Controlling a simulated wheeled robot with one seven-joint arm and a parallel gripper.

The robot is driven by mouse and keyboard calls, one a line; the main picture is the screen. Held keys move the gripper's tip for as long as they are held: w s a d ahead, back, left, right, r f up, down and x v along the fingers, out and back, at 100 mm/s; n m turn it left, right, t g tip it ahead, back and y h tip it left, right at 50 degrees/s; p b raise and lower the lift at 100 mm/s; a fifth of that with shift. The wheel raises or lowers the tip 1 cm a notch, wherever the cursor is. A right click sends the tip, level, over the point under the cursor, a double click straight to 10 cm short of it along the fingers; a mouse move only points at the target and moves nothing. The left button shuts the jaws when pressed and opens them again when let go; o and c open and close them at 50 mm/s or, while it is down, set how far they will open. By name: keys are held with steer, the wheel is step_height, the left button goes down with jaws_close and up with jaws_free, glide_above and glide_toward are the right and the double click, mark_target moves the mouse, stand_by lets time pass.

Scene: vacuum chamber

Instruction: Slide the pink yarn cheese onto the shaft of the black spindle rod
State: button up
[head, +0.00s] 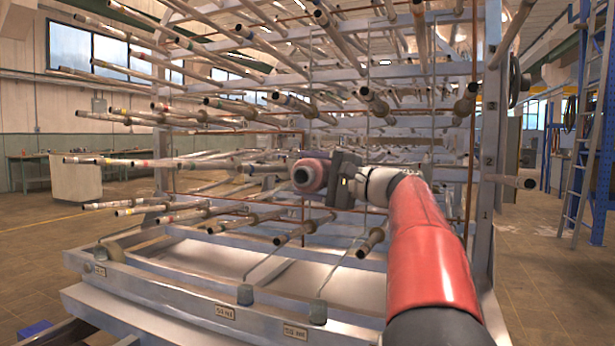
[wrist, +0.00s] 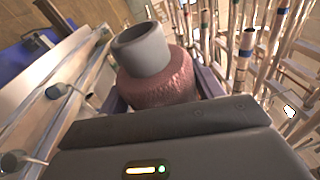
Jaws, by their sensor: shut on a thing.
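The pink yarn cheese (head: 309,175) is in front of the rack, held at the end of my outstretched arm. In the wrist view the cheese (wrist: 160,85) shows pink wound yarn around a grey hollow tube that sticks out at one end. My gripper (head: 326,178) is shut on it, with the jaws at its sides. In the head view the cheese's open end faces left. Many spindle rods project from the rack around it, with coloured bands on several. I cannot tell which one is the black spindle rod. No rod is seen passing through the cheese.
The large metal rack (head: 484,165) fills the middle, its rods closely spaced around my arm. A pale tray base (head: 215,258) with labelled front rail and grey weights lies below. A blue frame with a ladder (head: 585,130) stands right. Open floor lies on both sides.

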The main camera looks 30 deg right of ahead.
mark_target(295, 173)
steer(key=shift+o, duration=0.2)
steer(key=shift+s+d+f+m+t+h+b, duration=0.15)
steer(key=shift+d+m+t+h, duration=0.15)
steer(key=shift+m+h, duration=0.5)
steer(key=shift+d+f+m+t+h+b, duration=0.15)
steer(key=shift+d+m+h, duration=0.2)
steer(key=shift+m+h, duration=0.4)
steer(key=shift+s+d+f+m+t+h+b, duration=0.15)
steer(key=shift+d+m+t+h, duration=0.15)
steer(key=shift+m+h, duration=0.45)
steer(key=shift+a, duration=0.15)
steer(key=shift+s+a+b, duration=0.15)
steer(key=shift+a+b, duration=0.05)
steer(key=shift+b, duration=0.15)
steer(key=shift+s+a+r+n+b, duration=0.1)
steer(key=shift+s+a+n+b, duration=0.2)
steer(key=shift+s+a, duration=0.2)
steer(key=shift+s+a+r, duration=0.2)
steer(key=shift+s+a, duration=0.2)
steer(key=shift+s+a+r+b, duration=0.25)
steer(key=shift+s+a+b, duration=0.15)
steer(key=shift+s+a, duration=0.4)
steer(key=shift+s+a+r+b, duration=0.2)
steer(key=shift+s+a+b, duration=0.25)
steer(key=shift+a, duration=0.6)
steer(key=shift+a, duration=0.1)
